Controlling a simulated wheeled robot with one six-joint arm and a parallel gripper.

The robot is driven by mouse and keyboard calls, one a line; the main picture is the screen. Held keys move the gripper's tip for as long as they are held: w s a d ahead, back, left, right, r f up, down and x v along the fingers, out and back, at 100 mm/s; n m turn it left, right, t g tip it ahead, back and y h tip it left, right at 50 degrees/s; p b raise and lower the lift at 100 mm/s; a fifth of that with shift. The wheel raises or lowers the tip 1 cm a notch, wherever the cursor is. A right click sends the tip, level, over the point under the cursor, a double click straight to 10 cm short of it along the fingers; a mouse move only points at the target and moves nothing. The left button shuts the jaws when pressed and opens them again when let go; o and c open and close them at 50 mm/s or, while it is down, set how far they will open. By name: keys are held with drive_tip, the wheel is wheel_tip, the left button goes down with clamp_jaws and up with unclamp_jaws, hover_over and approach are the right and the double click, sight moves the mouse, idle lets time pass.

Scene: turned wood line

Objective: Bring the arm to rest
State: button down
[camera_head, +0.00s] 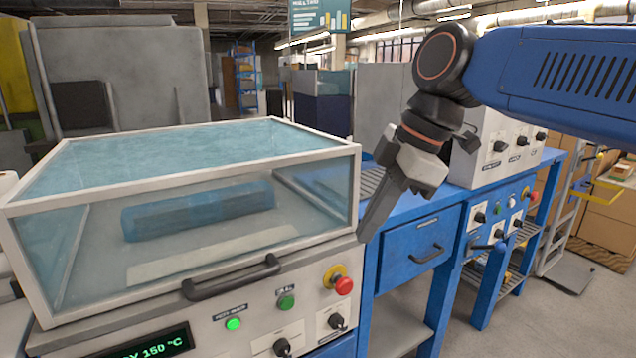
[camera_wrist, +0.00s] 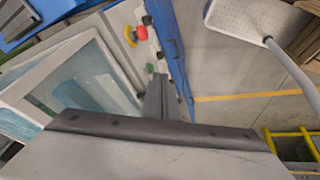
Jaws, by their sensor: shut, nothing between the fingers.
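My gripper (camera_head: 366,236) hangs in the air at the right of the glass-covered machine, pointing down and to the left in the head view. Its fingers are together with nothing between them. In the wrist view my gripper (camera_wrist: 160,82) shows its two dark fingers side by side, close over the machine's front edge as seen from above. My blue arm reaches in from the upper right in the head view.
A blue workbench (camera_head: 412,248) with a drawer and a control box (camera_head: 495,150) stand at right. Floor (camera_wrist: 230,75) is open in front.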

drive_tip(key=s+d+f+m+t+h, duration=0.1)
drive_tip(key=s+d+f+m, duration=0.3)
drive_tip(key=d+f+m, duration=0.5)
drive_tip(key=s+d+f+m+t+h, duration=0.2)
drive_tip(key=s+d+f+m+h, duration=0.1)
drive_tip(key=d+f+m, duration=0.7)
wheel_tip(320, 180, down, 4)
drive_tip(key=shift+s+d+f, duration=0.15)
drive_tip(key=shift+s+d, duration=0.6)
drive_tip(key=shift+d, duration=0.2)
